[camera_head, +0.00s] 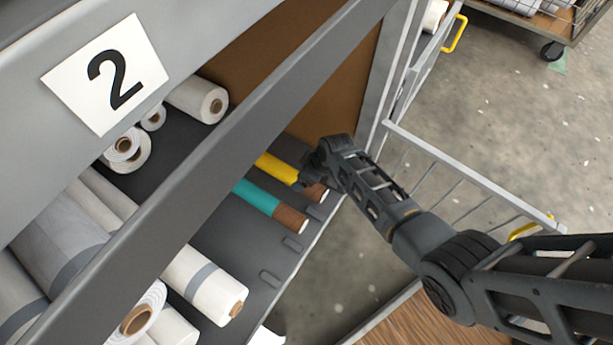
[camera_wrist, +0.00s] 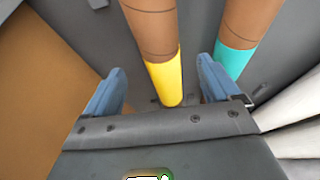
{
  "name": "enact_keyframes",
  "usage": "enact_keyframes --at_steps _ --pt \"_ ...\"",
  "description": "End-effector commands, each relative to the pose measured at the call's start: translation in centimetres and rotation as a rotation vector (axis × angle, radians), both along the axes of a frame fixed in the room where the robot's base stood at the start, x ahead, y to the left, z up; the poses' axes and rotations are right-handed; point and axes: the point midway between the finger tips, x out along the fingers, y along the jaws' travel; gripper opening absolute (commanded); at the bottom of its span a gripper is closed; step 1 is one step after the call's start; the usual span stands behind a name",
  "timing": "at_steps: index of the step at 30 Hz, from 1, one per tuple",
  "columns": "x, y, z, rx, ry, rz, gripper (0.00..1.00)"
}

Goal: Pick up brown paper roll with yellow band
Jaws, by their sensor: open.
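The brown paper roll with a yellow band (camera_head: 277,169) lies on the dark shelf of the press, its brown end partly hidden by my gripper in the head view. In the wrist view the same roll's yellow band (camera_wrist: 165,82) lies between my two fingers. My gripper (camera_head: 311,178) is at this roll. In the wrist view my gripper (camera_wrist: 160,92) has its blue fingers apart, one on each side of the roll, with gaps left. I cannot tell how far the fingers reach down around it.
A brown roll with a teal band (camera_head: 270,204) lies parallel beside it, close to one finger in the wrist view (camera_wrist: 236,60). White rolls (camera_head: 205,285) lie farther left. A grey beam (camera_head: 215,150) crosses above the shelf. A brown panel (camera_head: 335,95) stands behind. A grey rail gate (camera_head: 470,175) is at right.

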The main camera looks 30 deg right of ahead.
Motion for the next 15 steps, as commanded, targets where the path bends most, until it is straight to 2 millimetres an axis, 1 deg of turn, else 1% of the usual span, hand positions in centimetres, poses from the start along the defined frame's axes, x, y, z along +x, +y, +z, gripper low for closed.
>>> enact_keyframes --at_steps 8,11,15 --pt "0.0 0.0 -0.1 0.001 -0.001 -0.001 0.89" --pt "0.2 0.1 -0.8 0.000 0.000 -0.001 0.89" --pt "0.9 0.3 -2.6 -0.001 0.000 -0.001 0.89"
